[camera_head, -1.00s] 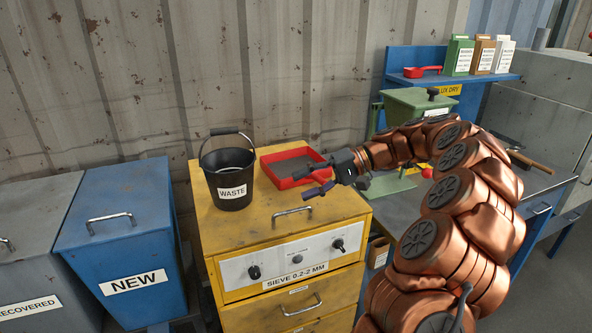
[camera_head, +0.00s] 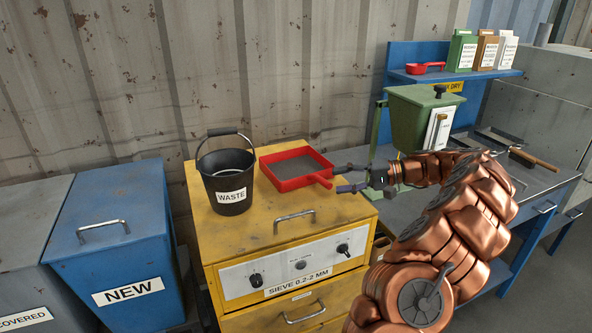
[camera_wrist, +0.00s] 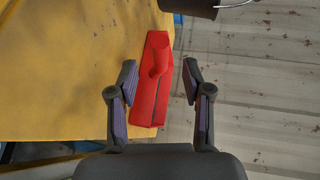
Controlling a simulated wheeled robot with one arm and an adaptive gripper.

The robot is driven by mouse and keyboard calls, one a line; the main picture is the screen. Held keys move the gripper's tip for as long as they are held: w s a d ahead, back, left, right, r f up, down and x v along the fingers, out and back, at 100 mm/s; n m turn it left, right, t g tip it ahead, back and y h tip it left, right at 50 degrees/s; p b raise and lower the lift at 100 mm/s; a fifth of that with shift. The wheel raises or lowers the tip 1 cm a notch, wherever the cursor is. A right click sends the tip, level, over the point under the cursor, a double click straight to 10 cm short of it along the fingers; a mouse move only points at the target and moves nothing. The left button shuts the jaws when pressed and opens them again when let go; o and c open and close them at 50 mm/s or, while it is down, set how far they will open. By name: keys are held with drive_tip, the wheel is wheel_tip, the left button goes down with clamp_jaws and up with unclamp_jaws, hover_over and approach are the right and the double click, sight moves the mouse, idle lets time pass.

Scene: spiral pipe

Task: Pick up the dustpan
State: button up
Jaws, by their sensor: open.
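The red dustpan (camera_head: 281,181) lies on the yellow sieve cabinet, its grey tray floor facing up. Its short handle (camera_head: 319,179) points right, toward my gripper. My gripper (camera_head: 339,179) is open and empty, just right of the handle's end. In the wrist view the dustpan (camera_wrist: 149,100) shows nearly edge-on, with its handle lined up between the spread fingers (camera_wrist: 159,72). I see no contact between fingers and handle.
A black WASTE bucket (camera_head: 228,177) stands on the yellow cabinet (camera_head: 255,228), close left of the dustpan. A green hopper (camera_head: 420,117) stands behind my arm. A red scoop (camera_head: 424,68) sits on the blue shelf. The cabinet top in front of the dustpan is clear.

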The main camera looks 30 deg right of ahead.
sight(324, 183)
drive_tip(key=shift+p+x, duration=0.75)
drive_tip(key=shift+x, duration=1.85)
drive_tip(key=shift+s+a+r, duration=0.1)
drive_tip(key=shift+c, duration=0.4)
clamp_jaws()
